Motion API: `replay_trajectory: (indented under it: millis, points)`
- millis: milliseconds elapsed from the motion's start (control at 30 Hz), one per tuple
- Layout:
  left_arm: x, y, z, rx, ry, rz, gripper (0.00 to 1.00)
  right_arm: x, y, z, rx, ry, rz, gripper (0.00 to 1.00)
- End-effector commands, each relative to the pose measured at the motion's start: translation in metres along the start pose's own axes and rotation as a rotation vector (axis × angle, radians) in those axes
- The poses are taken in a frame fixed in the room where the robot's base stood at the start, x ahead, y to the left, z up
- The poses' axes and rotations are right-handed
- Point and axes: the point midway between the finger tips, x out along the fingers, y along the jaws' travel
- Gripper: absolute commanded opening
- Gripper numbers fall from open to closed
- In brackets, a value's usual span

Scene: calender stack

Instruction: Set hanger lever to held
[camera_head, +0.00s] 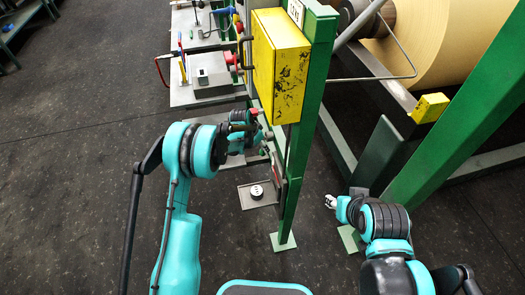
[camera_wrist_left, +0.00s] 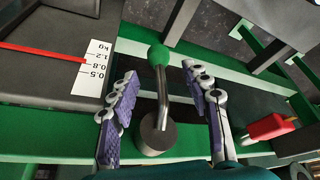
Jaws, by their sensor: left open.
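A lever (camera_wrist_left: 162,95) with a green ball knob (camera_wrist_left: 158,55) and a metal rod rises from a dark round hub (camera_wrist_left: 155,134) in the left wrist view; it looks like the hanger lever. My left gripper (camera_wrist_left: 160,78) is open, with one finger on each side of the rod and a visible gap to both. In the head view my left gripper (camera_head: 257,126) is at the green frame, below the yellow box, and its fingers are partly hidden. My right gripper (camera_head: 331,201) is low, right of the green post, too small to read its jaws.
A white scale card (camera_wrist_left: 94,68) with a red pointer (camera_wrist_left: 40,51) is left of the lever. A red block (camera_wrist_left: 268,127) is to the right. The yellow box (camera_head: 279,62) hangs on the green post (camera_head: 300,150). A large roll (camera_head: 445,45) stands behind at right.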

Motion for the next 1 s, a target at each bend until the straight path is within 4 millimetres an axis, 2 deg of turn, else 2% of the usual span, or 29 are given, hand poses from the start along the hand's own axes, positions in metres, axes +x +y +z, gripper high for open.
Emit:
replay_trajectory:
  millis: [33, 200, 567, 733, 767, 1000]
  points:
    - [0.012, 0.000, 0.001, 0.001, 0.000, 0.000, 0.48, 0.005, 0.000, 0.004, 0.000, 0.000, 0.000, 0.40]
    - [0.030, 0.001, 0.000, 0.001, 0.000, 0.000, 0.48, 0.011, 0.000, 0.008, 0.000, 0.000, 0.000, 0.40]
    - [0.035, 0.000, 0.000, 0.000, 0.000, 0.000, 0.48, 0.012, 0.000, 0.008, 0.000, 0.000, 0.000, 0.40]
    - [0.034, 0.000, 0.000, 0.000, 0.000, 0.000, 0.03, 0.012, 0.000, 0.008, 0.000, 0.000, 0.000, 0.40]
    - [0.034, 0.000, 0.000, 0.000, 0.000, 0.000, 0.00, 0.012, 0.000, 0.008, 0.000, 0.000, 0.000, 0.40]
    - [0.035, -0.001, -0.002, 0.002, 0.005, -0.006, 0.00, 0.012, 0.000, 0.009, 0.000, 0.000, 0.000, 0.40]
